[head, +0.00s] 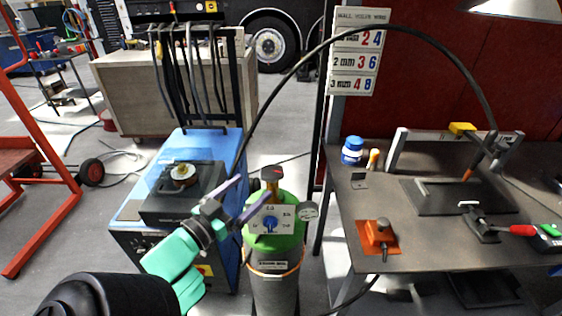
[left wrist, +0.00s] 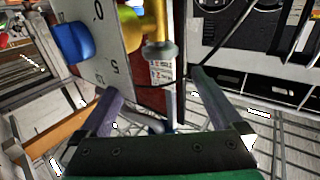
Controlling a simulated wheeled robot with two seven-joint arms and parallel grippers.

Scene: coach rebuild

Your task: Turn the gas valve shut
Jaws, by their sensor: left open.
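A green-topped gas cylinder (head: 275,243) stands upright in the middle of the head view. It carries a brass valve (head: 271,184) under a dark grey cap and a white dial plate (head: 287,222) with a blue knob (head: 270,224). In the left wrist view the blue knob (left wrist: 73,42) and dial plate (left wrist: 105,45) are at upper left, beside the yellow brass fitting (left wrist: 145,28). I cannot tell which part is the gas valve. My left gripper (head: 250,191) is open and empty, just in front of and left of the brass valve; its fingers (left wrist: 158,100) are spread. My right gripper is out of view.
A blue welding machine (head: 220,150) stands left of the cylinder. A workbench (head: 400,240) with an orange block (head: 378,238) and tools stands at right. A black hose (head: 300,68) arches over from the cylinder area to the bench.

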